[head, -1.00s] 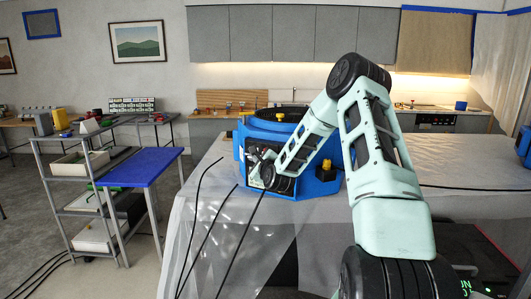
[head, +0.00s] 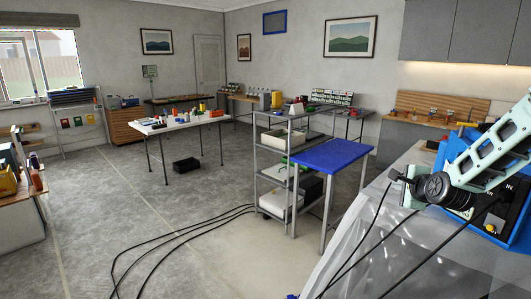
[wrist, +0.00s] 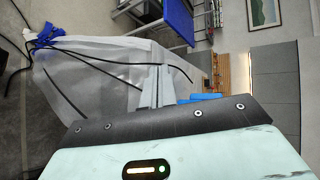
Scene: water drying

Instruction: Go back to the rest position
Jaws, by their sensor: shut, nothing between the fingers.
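My gripper (wrist: 156,84) is shut and empty; its pale fingers show together in the middle of the wrist view. In the head view my arm comes in from the right edge, bent, with its dark wrist in front of the blue machine (head: 456,147). The gripper end (head: 397,177) is small and partly hidden there. It is over or beside the sheet-covered table (head: 352,222); I cannot tell the gap.
A blue-topped stand (head: 333,154) and a grey shelf rack (head: 262,160) stand left of the covered table. Black cables (head: 178,243) lie across the floor. A white table (head: 180,124) stands further back. The floor at left is mostly clear.

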